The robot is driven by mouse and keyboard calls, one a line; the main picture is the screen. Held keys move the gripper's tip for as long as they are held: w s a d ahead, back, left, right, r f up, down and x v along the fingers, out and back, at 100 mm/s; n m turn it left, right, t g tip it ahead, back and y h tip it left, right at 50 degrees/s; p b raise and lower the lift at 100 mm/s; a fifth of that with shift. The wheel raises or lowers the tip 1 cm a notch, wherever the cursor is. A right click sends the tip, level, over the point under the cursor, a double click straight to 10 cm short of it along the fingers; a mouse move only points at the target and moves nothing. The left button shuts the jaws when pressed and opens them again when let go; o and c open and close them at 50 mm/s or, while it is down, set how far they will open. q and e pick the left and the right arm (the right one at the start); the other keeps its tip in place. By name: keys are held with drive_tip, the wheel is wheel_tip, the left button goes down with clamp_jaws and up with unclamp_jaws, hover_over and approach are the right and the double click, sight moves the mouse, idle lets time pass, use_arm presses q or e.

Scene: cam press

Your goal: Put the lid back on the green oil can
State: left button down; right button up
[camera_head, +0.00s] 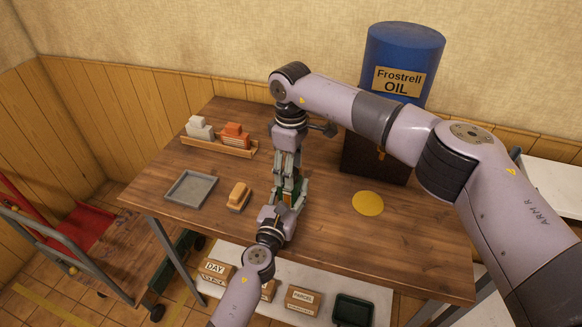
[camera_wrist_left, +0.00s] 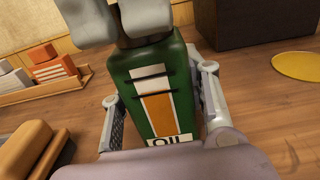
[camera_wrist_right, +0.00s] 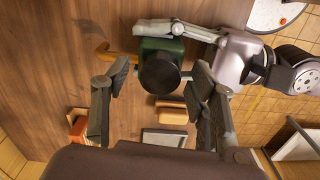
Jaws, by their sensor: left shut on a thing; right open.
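The green oil can (camera_wrist_left: 150,80) stands upright on the table, with a white and orange label marked OIL. My left gripper (camera_head: 287,203) is shut on its sides from the front; both fingers flank the can in the left wrist view. My right gripper (camera_head: 287,168) points down from above. In the right wrist view its open fingers lie on either side of a dark round piece (camera_wrist_right: 160,73), apparently the lid, over the can's top (camera_wrist_right: 150,46). The fingers look clear of it. I cannot tell whether this piece is seated, because the right gripper hides the can's top in the left wrist view.
A grey tray (camera_head: 192,204), a tan brush-like block (camera_head: 238,195) and a rack (camera_head: 222,148) of white and orange pieces lie left. A yellow disc (camera_head: 367,203) lies right on bare wood. Behind stand a dark box (camera_head: 370,163) and a blue oil drum (camera_head: 404,50).

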drive_tip(key=shift+r, duration=2.3)
drive_tip(key=shift+c, duration=0.5)
